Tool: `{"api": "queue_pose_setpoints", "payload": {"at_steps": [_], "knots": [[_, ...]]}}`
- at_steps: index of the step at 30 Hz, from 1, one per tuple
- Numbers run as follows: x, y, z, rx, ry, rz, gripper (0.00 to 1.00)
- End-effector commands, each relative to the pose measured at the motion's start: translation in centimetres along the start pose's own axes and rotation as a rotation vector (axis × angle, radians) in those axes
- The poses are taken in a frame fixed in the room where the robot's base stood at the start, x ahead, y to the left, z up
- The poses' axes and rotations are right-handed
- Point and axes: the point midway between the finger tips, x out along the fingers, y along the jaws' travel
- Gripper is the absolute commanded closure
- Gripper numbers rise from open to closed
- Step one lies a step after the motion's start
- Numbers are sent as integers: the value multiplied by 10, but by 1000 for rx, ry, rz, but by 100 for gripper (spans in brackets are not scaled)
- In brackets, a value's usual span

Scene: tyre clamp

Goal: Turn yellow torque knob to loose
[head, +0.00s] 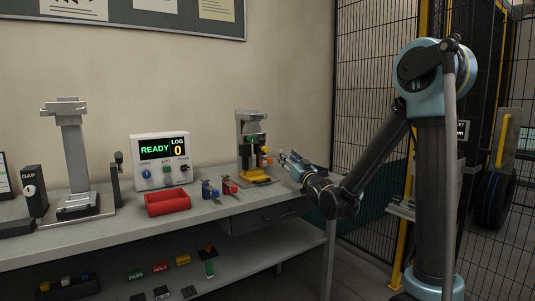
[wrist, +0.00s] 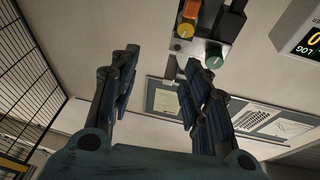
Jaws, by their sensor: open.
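The yellow torque knob (wrist: 185,31) is a small round knob on the dark clamp fixture (wrist: 210,22), at the top of the wrist view. An orange part (wrist: 192,8) and a green knob (wrist: 215,60) sit near it. In the head view the fixture (head: 242,128) stands on the bench. My gripper (wrist: 158,72) is open and empty, its two fingers spread wide. The yellow knob lies beyond the fingertips, apart from them. In the head view my gripper (head: 285,158) is just right of the fixture. The knob's pointer setting is too small to read.
A red tray (head: 167,202) and blue and red clamps (head: 228,186) lie on the bench (head: 240,208) in front. A mesh fence (head: 375,90) stands behind my arm.

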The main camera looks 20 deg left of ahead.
Motion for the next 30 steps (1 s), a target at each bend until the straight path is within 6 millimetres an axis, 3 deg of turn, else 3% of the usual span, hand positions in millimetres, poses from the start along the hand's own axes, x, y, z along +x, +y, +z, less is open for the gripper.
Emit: {"api": "queue_pose_setpoints", "payload": {"at_steps": [4,11,30], "knots": [[8,-23,1,14,58,-56,57],[20,-31,4,20,79,-75,57],[117,-35,35,19,77,-73,57]]}}
